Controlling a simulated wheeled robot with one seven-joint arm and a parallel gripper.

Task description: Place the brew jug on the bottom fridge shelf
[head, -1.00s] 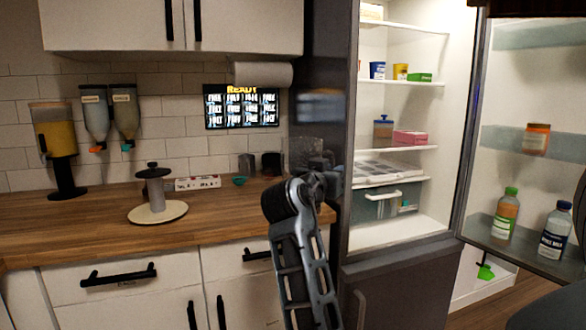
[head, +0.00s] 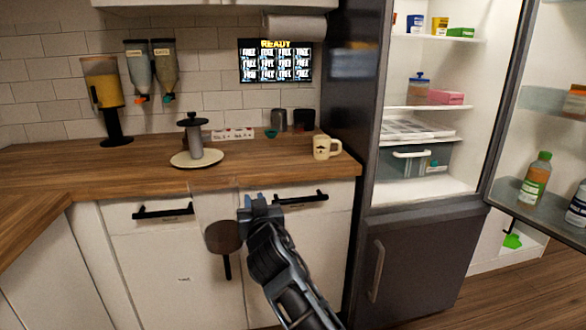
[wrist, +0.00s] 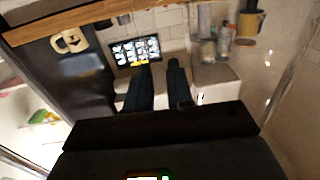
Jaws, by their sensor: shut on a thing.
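My gripper (head: 258,212) is in front of the counter drawers in the head view, below the worktop edge. It is shut on the brew jug (head: 223,237), a see-through vessel with dark brown liquid low in it and a dark handle-like bar below. In the wrist view my fingers (wrist: 160,66) point away from the camera; the clear jug is hard to make out there. The fridge stands open at right. Its bottom shelf (head: 432,190) is white, with bare surface in front of a clear bin. The jug is outside the fridge, to its left.
The open fridge door (head: 505,130) holds bottles (head: 536,180) and bounds the opening on the right. A bin (head: 400,165) hangs or sits above the bottom shelf; I cannot tell which. A mug (head: 325,147) stands at the worktop's right end, and a round stand (head: 196,158) further left.

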